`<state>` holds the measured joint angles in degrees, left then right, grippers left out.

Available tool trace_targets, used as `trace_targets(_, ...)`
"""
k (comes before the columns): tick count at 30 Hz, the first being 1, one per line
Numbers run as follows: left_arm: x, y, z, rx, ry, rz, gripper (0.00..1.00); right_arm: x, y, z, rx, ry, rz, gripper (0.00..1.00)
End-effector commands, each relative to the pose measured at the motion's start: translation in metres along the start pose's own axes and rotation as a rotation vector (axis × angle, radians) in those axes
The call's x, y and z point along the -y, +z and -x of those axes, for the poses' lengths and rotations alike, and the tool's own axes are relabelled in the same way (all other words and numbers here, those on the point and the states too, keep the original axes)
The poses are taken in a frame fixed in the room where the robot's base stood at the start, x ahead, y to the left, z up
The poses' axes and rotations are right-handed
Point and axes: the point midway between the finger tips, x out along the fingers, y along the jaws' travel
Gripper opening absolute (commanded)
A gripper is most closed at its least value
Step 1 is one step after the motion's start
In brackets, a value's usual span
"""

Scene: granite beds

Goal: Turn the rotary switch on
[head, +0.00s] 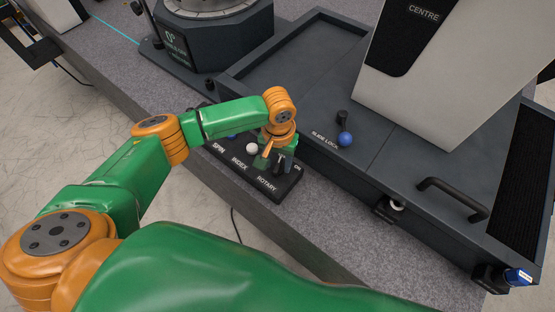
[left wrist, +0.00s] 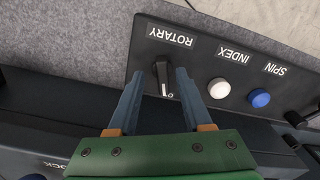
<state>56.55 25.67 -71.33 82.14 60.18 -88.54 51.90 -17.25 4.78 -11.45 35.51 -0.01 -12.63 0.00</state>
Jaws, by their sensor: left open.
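The rotary switch (left wrist: 162,76) is a small black knob on a dark control panel (left wrist: 225,45), above the word ROTARY, which reads upside down in the left wrist view. My left gripper (left wrist: 160,73) is open, with one blue-grey finger on each side of the knob. A gap shows between the knob and each finger, and I see no clear contact. In the head view my left gripper (head: 272,157) is over the ROTARY end of the panel (head: 225,165) and largely hides the knob. My right gripper is not in view.
A white button (left wrist: 219,88) marked INDEX and a blue button (left wrist: 260,98) marked SPIN sit beside the switch. A blue-knobbed lever (head: 345,138) marked SLIDE LOCK stands on the dark machine bed behind. The granite slab's front edge is close to the panel.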

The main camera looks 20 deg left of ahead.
Motion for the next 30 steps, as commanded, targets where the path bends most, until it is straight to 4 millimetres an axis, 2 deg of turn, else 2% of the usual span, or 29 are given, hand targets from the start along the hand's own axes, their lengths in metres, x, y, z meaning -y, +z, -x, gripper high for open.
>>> trace_targets(4,0.0004,-0.0001,-0.0146,-0.001,-0.001,0.001,0.50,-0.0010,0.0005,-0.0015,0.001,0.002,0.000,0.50)
trace_targets(10,0.0001,-0.0003,-0.0156,-0.002,0.000,0.000,0.50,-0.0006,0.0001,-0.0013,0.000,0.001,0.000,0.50)
trace_targets(11,0.0001,-0.0003,-0.0155,-0.002,0.000,0.000,0.47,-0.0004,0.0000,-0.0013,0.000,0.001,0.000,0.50)
trace_targets(16,0.0000,-0.0004,-0.0153,-0.002,0.000,0.000,0.01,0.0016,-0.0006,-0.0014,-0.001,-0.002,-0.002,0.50)
trace_targets(30,-0.0003,-0.0003,-0.0128,-0.001,0.002,-0.058,0.00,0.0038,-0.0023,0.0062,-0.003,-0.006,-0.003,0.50)
